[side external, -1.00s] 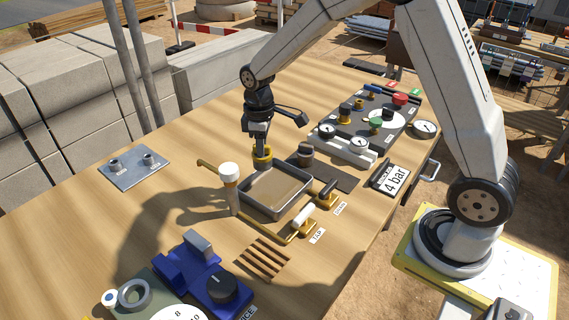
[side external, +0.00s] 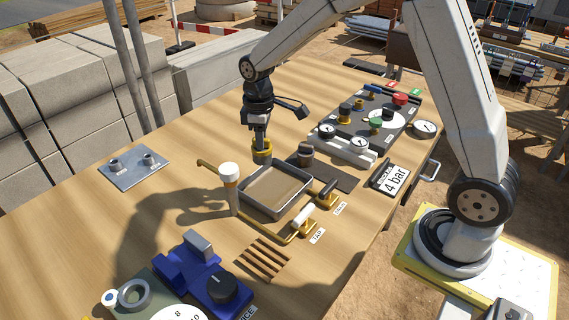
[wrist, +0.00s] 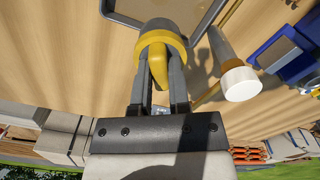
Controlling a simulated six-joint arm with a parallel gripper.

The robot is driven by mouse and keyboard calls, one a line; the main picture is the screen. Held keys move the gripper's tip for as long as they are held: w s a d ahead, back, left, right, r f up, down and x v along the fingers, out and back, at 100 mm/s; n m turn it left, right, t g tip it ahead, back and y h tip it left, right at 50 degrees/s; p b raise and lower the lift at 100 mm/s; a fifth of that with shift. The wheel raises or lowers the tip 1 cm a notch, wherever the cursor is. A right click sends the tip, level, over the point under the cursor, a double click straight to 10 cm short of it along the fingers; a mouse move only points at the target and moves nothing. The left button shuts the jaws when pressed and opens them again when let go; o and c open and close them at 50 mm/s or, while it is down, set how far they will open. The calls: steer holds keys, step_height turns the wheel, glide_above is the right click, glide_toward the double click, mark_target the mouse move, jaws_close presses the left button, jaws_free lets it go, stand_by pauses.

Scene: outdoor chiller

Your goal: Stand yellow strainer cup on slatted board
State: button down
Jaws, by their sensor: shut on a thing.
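The yellow strainer cup (side external: 262,145) has a yellow rim and a grey lower part, and looks upright at the back corner of the shallow tray (side external: 300,204). My gripper (side external: 261,138) points down and is shut on its yellow part. The wrist view shows the cup's yellow rim and handle (wrist: 158,62) between my two fingers (wrist: 158,78). I cannot tell how far the cup is above the table. The brown slatted board (side external: 264,259) lies on the table nearer the camera, beyond the tray and its yellow pipe, with nothing on it.
A white-topped post (side external: 230,174) stands at the tray's left, also in the wrist view (wrist: 240,84). White and dark tap handles (side external: 303,215) are at its front. A blue device (side external: 202,273) stands left of the board. A dark cylinder (side external: 306,154) stands right of the cup. The table's left middle is open.

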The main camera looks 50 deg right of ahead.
step_height(320, 180, up, 7)
steer(key=shift+f, duration=0.15)
steer(key=s+a+n, duration=0.6)
steer(key=s+a, duration=0.8)
steer(key=a, duration=0.3)
steer(key=shift+s+f, duration=0.15)
steer(key=shift+f, duration=1.15)
steer(key=shift+s+f, duration=0.1)
steer(key=shift+f, duration=1.2)
steer(key=shift+f, duration=0.15)
steer(key=shift+f, duration=2.35)
steer(key=shift+f, duration=0.4)
steer(key=shift+f, duration=1.1)
